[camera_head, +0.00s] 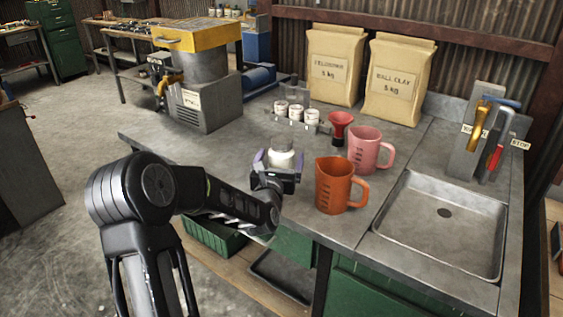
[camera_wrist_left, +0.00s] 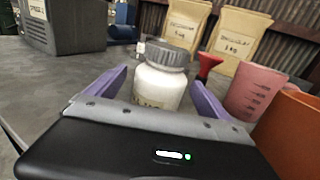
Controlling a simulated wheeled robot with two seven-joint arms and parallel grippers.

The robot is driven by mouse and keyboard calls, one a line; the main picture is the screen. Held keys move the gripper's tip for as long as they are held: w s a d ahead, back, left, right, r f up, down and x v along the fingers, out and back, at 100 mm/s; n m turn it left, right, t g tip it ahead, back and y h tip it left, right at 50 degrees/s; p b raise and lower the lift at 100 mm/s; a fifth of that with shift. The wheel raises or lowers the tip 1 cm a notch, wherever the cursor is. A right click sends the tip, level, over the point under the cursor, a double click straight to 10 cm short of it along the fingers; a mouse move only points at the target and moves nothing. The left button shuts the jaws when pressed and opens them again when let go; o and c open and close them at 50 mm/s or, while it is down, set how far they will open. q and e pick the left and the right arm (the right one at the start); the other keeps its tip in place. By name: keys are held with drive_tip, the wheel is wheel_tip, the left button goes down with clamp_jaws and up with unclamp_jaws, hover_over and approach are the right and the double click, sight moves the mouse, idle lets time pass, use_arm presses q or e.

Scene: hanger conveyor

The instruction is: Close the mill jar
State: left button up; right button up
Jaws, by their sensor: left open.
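The white jar (camera_head: 282,160) stands upright near the front edge of the grey workbench, left of the orange jug. In the left wrist view, the jar (camera_wrist_left: 158,87) has a ridged grey lid (camera_wrist_left: 168,54) on its mouth; I cannot tell how tightly it sits. My left gripper (camera_head: 278,165) is open, with its purple fingers on either side of the jar. In the left wrist view, gaps show between the jar and both fingers of the gripper (camera_wrist_left: 162,92). The lower part of the jar is hidden behind the gripper. My right gripper is not in view.
An orange jug (camera_head: 334,188), pink jug (camera_head: 366,152) and red funnel (camera_head: 340,128) stand to the right. A rack of white jars (camera_head: 297,115) is behind. A yellow-topped machine (camera_head: 197,75) stands left, a sink (camera_head: 443,225) right. The bench (camera_head: 232,143) left of the jar is clear.

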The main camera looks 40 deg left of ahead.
use_arm(q)
clamp_jaws()
drive_tip(key=shift+r, duration=0.15)
idle(1.1)
